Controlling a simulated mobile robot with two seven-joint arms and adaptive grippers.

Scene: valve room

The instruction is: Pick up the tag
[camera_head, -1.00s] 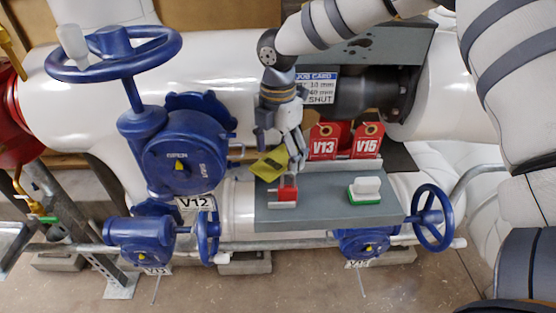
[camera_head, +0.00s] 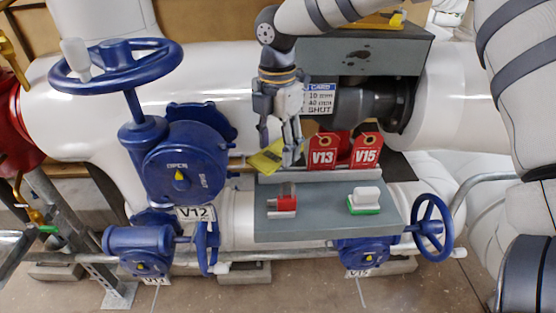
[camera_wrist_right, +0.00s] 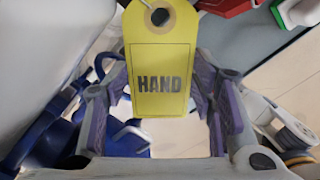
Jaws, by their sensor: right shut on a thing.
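A yellow tag (camera_head: 267,158) is held at my right gripper (camera_head: 290,158), in front of the pipe and just left of two red tags. In the right wrist view the tag (camera_wrist_right: 160,65) faces me, reads "HAND" and has an eyelet at its top. The right gripper is shut on it; the exact contact is partly hidden behind the tag. The red tags marked V13 (camera_head: 322,155) and V15 (camera_head: 366,154) stand at the back edge of the grey shelf (camera_head: 325,222).
A red padlock-like item (camera_head: 283,204) and a white-and-green block (camera_head: 365,201) lie on the shelf. Blue valve V12 with its large handwheel (camera_head: 115,62) stands left. A smaller blue handwheel (camera_head: 432,227) is right of the shelf. A job card (camera_head: 318,99) hangs behind the gripper.

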